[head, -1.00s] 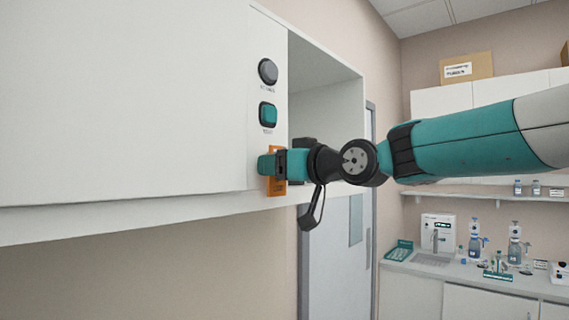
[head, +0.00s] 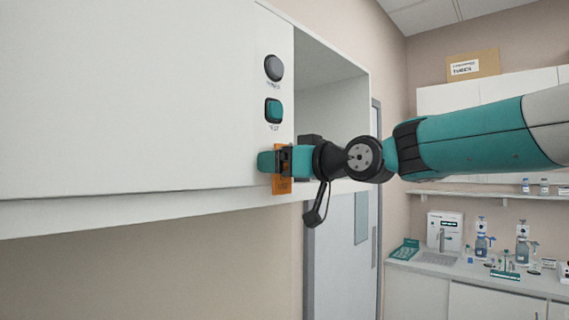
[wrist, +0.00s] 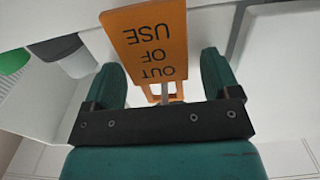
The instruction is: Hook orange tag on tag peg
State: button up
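The orange tag (wrist: 150,40) reads "OUT OF USE", upside down in the wrist view. Its framed opening is by a thin grey peg (wrist: 166,92), which appears to pass through it; the exact contact is hard to tell. My gripper (wrist: 163,72) has its two teal fingers on either side of the tag, with narrow gaps between them and the tag. In the head view the tag (head: 281,185) hangs upright against the lower right edge of the white panel, partly covered by my gripper (head: 270,162). The peg is hidden there.
A grey round button (head: 274,68) and a teal square button (head: 273,110) sit on the white panel (head: 140,100) above the tag. An open cabinet recess (head: 330,95) lies just right. A counter with bottles (head: 482,245) stands farther back.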

jog(key=b+v, duration=0.9)
jog(key=v, duration=0.8)
jog(key=s+a+f+m+g+h+b, duration=0.1)
jog(key=s+a+f+g+h, duration=0.15)
jog(key=f, duration=0.95)
jog(key=s+a+f+m+g+h+b, duration=0.1)
jog(key=s+f+g+h+b, duration=0.2)
jog(key=f, duration=0.8)
jog(key=s+d+f+g+h, duration=0.3)
jog(key=s+f+g, duration=0.4)
jog(key=s+f, duration=1)
notch_tip(320, 180, down, 3)
jog(key=shift+s+d+r, duration=0.2)
jog(key=shift+d, duration=0.05)
